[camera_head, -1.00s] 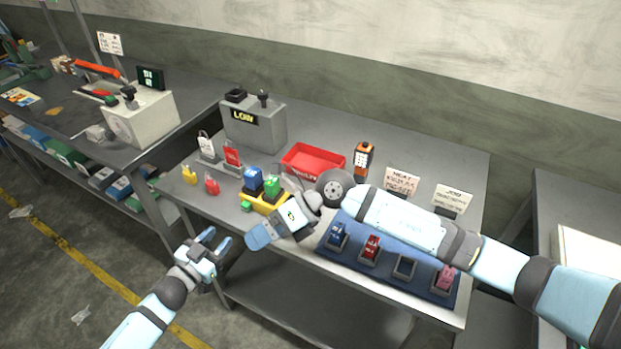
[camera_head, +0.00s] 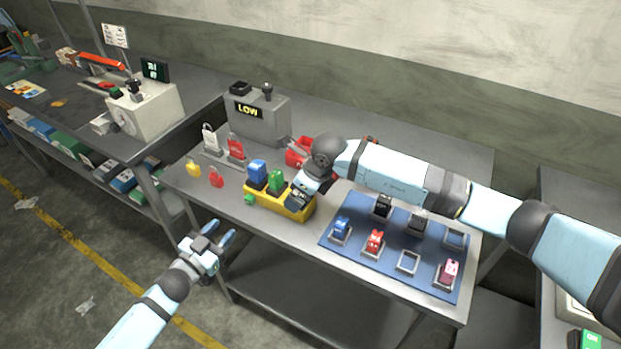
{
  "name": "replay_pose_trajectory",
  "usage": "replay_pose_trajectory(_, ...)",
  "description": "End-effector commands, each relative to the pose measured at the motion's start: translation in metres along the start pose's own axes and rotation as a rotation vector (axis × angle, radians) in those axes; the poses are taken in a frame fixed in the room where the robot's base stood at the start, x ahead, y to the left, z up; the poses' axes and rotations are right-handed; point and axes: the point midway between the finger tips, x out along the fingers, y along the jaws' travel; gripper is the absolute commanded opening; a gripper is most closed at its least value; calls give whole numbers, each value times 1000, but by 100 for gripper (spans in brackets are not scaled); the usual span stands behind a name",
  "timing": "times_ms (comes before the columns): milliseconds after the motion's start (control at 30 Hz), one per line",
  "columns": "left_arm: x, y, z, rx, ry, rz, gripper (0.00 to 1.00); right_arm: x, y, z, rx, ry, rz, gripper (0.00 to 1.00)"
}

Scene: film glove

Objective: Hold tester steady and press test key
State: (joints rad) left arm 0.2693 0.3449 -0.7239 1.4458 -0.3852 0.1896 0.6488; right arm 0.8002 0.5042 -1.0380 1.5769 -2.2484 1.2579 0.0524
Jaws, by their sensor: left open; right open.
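A grey box with a lit "LOW" display (camera_head: 248,110) and a black knob on top stands at the back left of the table; I cannot tell if it is the tester. A yellow holder (camera_head: 265,198) near the front edge carries a blue block (camera_head: 257,172) and a green block (camera_head: 276,181). My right gripper (camera_head: 298,196) is over the right end of the yellow holder, pointing down. Its fingers are small and partly hidden; no held thing shows. My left gripper (camera_head: 222,240) is open and empty, in front of the table's front edge. No test key can be made out.
A blue mat (camera_head: 343,257) at the right holds several sockets with small blocks. Red and white padlock-like pieces (camera_head: 236,151) stand at the left. Another bench with a cream box (camera_head: 160,108) is further left.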

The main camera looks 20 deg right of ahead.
Motion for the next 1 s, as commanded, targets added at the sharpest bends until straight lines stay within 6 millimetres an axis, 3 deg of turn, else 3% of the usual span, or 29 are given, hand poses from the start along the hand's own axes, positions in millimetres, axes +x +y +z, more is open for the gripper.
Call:
replay_pose_trajectory(100,0,0,0,0,0,0,43,23,1,0,2,1,1,100)
replay_pose_trajectory(333,0,0,0,0,0,0,43,53,0,0,2,0,1,100)
replay_pose_trajectory(767,0,0,0,0,0,0,43,62,0,0,0,-1,1,100)
replay_pose_trajectory(1000,0,0,0,0,0,0,43,61,0,0,0,-1,1,45)
